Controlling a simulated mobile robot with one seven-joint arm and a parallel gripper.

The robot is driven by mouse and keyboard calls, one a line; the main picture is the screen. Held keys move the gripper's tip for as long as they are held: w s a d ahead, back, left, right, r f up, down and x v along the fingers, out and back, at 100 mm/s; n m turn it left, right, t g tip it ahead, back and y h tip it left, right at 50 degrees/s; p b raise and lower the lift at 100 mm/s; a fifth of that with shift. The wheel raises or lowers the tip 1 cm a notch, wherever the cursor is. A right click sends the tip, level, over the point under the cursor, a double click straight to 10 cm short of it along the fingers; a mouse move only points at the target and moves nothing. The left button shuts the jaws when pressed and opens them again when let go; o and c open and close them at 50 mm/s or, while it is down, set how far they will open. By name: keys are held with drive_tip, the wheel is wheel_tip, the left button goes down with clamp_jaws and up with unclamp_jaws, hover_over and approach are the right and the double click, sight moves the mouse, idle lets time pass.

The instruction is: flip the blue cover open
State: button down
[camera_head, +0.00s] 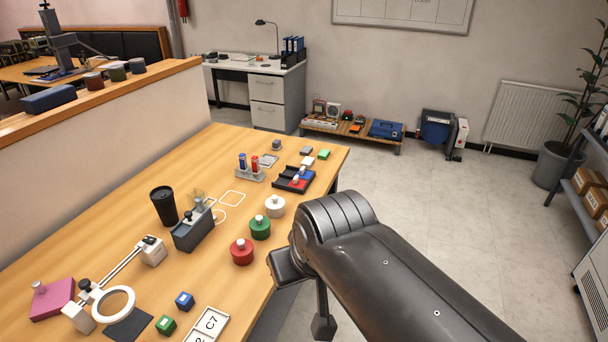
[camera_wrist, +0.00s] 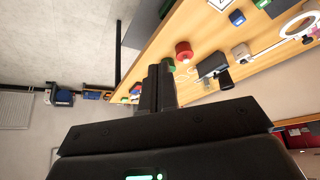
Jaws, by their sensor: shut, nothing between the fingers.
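A blue-grey box (camera_head: 193,232) with a small knob and lever on top stands mid-table, right of a black cup. It is the likeliest place for the blue cover; the cover looks down, but I cannot tell its edges. In the wrist view the box (camera_wrist: 212,65) shows to the right of my fingers, small and at an odd angle. My gripper (camera_wrist: 160,68) is shut and empty, apart from everything on the table. In the head view my arm hangs at the table's right edge, and the fingertips cannot be made out.
Red (camera_head: 242,252), green (camera_head: 260,228) and white (camera_head: 275,207) knobbed cylinders stand between the box and the table's right edge. The black cup (camera_head: 164,206) is close on the left. A magnifier lamp (camera_head: 114,302) stands in front. Small blue and green cubes lie nearer me.

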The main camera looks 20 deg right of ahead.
drive_tip(key=w+d+r+m+g+y, duration=0.1)
drive_tip(key=w+r, duration=0.1)
drive_tip(key=w, duration=0.6)
drive_tip(key=w+d+r+m+y, duration=0.1)
drive_tip(key=w+r, duration=0.1)
drive_tip(key=w, duration=0.7)
drive_tip(key=w+d+f+m+y, duration=0.1)
drive_tip(key=w+d, duration=0.3)
drive_tip(key=w, duration=0.3)
drive_tip(key=w+d+f+m+y, duration=0.1)
drive_tip(key=w+d, duration=0.2)
drive_tip(key=w, duration=0.4)
drive_tip(key=w+d+f+m+y, duration=0.1)
drive_tip(key=w+d+f, duration=0.3)
drive_tip(key=w+d, duration=0.2)
drive_tip(key=w+d+f+m+y, duration=0.1)
drive_tip(key=w+d+f+y, duration=0.1)
drive_tip(key=w+d+f, duration=0.3)
drive_tip(key=w+d+f+m+t, duration=0.1)
drive_tip(key=d+f, duration=0.3)
drive_tip(key=d, duration=0.4)
drive_tip(key=w+d+f+m+t+y, duration=0.1)
drive_tip(key=w+d+f+m+t, duration=0.1)
drive_tip(key=d, duration=0.6)
wheel_tip(320, 180, down, 3)
drive_tip(key=shift+w+d+r+t, duration=0.1)
drive_tip(key=shift+w+d+t, duration=0.3)
drive_tip(key=shift+w, duration=0.25)
drive_tip(key=shift+a, duration=0.1)
